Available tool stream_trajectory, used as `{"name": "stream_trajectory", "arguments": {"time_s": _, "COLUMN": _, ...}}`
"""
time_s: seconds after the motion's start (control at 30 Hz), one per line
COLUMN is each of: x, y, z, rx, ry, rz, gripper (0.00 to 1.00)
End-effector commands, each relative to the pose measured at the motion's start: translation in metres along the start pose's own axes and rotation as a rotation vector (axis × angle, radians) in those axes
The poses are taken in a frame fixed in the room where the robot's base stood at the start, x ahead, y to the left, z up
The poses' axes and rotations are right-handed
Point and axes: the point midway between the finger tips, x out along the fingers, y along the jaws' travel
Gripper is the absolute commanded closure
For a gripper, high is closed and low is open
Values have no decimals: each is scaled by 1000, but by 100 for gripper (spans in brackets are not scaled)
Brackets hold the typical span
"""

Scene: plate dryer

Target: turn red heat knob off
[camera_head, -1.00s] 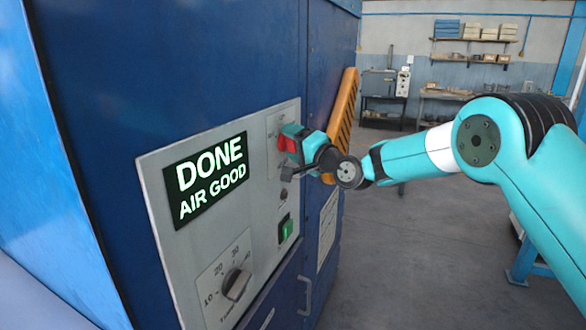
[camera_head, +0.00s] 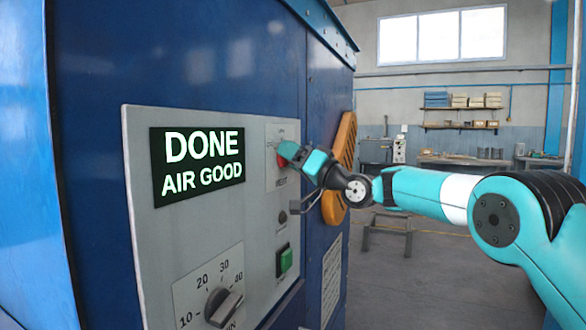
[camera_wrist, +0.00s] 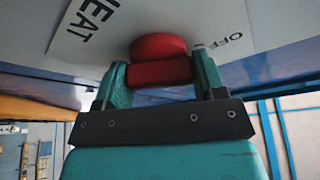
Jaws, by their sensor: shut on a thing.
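The red heat knob (camera_wrist: 158,47) sits on the grey control panel (camera_head: 150,275), at its upper right. It shows small in the head view (camera_head: 287,150), partly covered by my gripper (camera_head: 292,156). In the wrist view the teal fingers of my gripper (camera_wrist: 160,72) stand on either side of the knob's red grip bar, shut on it. The word HEAT shows to the left of the knob and OFF to its right. The knob's pointer cannot be made out.
A display (camera_head: 198,165) reads DONE AIR GOOD. Below it is a grey timer dial (camera_head: 222,305). A green switch (camera_head: 285,260) sits under my gripper. An orange slotted handle piece (camera_head: 338,165) stands close behind my wrist.

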Motion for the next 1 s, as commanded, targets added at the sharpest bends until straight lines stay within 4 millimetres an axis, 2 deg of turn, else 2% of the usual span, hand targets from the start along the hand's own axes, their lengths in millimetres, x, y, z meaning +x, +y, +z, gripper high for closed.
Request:
{"name": "stream_trajectory", "arguments": {"time_s": 0.5, "x": 0, "y": 1, "z": 0, "rx": -21, "ry": -1, "rz": -7, "gripper": 60}}
{"name": "stream_trajectory", "arguments": {"time_s": 0.53, "x": 0, "y": 1, "z": 0, "rx": -21, "ry": -1, "rz": -7, "gripper": 34}}
{"name": "stream_trajectory", "arguments": {"time_s": 0.63, "x": 0, "y": 1, "z": 0, "rx": -20, "ry": -1, "rz": -7, "gripper": 11}}
{"name": "stream_trajectory", "arguments": {"time_s": 1.0, "x": -5, "y": 1, "z": 0, "rx": -19, "ry": 0, "rz": -7, "gripper": 11}}
